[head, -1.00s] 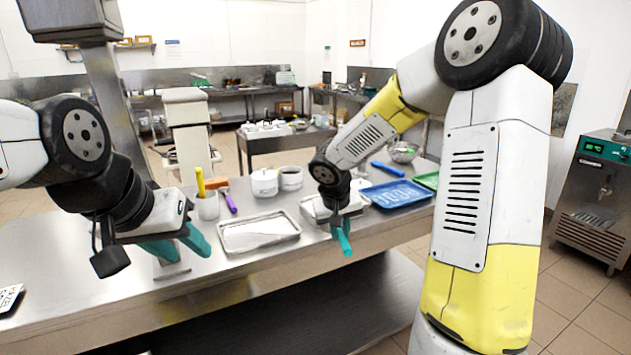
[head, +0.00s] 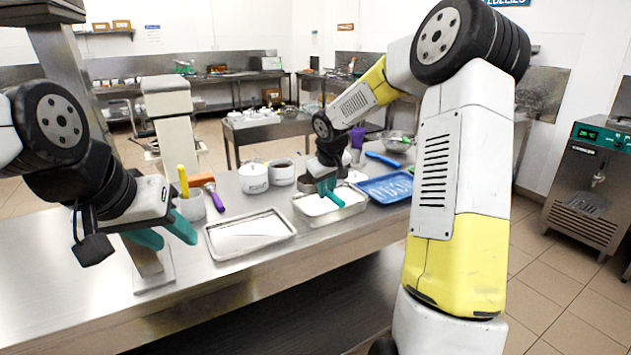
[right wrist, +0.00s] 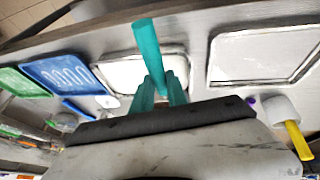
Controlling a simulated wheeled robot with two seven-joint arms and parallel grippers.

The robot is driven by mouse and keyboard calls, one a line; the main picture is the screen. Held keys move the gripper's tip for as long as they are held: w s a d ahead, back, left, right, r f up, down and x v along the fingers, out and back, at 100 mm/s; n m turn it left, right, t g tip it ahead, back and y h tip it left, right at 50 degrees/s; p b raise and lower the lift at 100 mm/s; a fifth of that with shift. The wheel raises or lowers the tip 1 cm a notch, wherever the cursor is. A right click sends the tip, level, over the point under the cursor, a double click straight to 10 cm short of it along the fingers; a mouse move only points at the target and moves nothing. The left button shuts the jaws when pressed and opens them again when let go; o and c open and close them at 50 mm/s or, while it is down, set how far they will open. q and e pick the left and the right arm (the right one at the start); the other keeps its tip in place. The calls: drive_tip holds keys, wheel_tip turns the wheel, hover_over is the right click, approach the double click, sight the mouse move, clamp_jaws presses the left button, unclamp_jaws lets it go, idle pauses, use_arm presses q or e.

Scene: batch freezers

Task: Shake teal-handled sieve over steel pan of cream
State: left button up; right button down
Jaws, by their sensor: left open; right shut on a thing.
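My right gripper (head: 324,184) is shut on a teal handle (head: 334,198), low over the steel pan of cream. The handle also shows between the teal fingers in the right wrist view (right wrist: 146,42). The steel pan (head: 362,207) holds white cream and also shows below the handle in the right wrist view (right wrist: 103,76). I cannot tell whether the sieve touches the cream. My left gripper (head: 162,234) is open and empty above the left part of the bench.
A second steel tray (head: 213,248) with a pale surface lies left of the pan. White tubs (head: 254,178) stand behind it. A white cup (head: 191,206) with a yellow-handled tool stands to the left. A blue tray (head: 392,188) lies to the right.

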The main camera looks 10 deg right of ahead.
drive_tip(key=shift+f, duration=0.6)
